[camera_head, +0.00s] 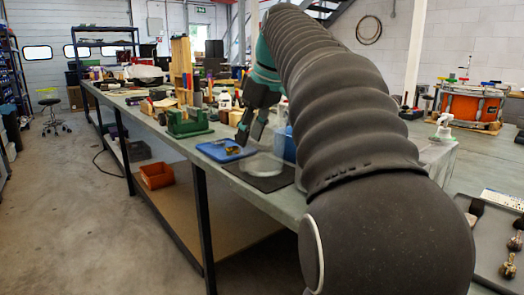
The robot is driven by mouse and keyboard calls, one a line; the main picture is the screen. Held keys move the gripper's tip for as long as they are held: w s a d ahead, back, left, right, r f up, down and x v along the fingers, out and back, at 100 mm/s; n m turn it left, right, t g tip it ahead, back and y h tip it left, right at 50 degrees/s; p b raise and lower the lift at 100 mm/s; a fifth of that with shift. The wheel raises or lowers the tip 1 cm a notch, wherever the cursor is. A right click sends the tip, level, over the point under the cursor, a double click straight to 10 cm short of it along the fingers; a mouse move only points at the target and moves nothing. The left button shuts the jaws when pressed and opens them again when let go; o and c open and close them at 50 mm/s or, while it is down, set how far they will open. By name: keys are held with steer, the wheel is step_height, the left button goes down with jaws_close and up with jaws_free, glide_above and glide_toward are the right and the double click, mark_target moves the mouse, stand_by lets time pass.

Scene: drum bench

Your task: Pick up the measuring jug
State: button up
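My gripper (250,137) points down over the near end of the long bench (240,176). Its two dark fingers are apart, and I see nothing between them. A translucent blue vessel (284,146), possibly the measuring jug, stands just right of the fingers. My arm hides part of it, so I cannot make out a handle or markings. A clear round dish or ring (262,165) lies on a dark mat (268,182) below the gripper. A blue tray (213,152) with a small yellow item lies to the left of the fingers.
A green vice-like tool (188,123) stands left of the tray. Bottles, wooden blocks and tools crowd the bench further back. An orange drum (470,106) and a white spray bottle (443,127) are at right. An orange bin (157,175) sits on the lower shelf. The left floor is mostly clear.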

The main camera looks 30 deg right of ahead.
mark_target(243, 168)
steer(key=shift+b+x, duration=0.55)
steer(key=shift+x, duration=2.8)
jaws_close()
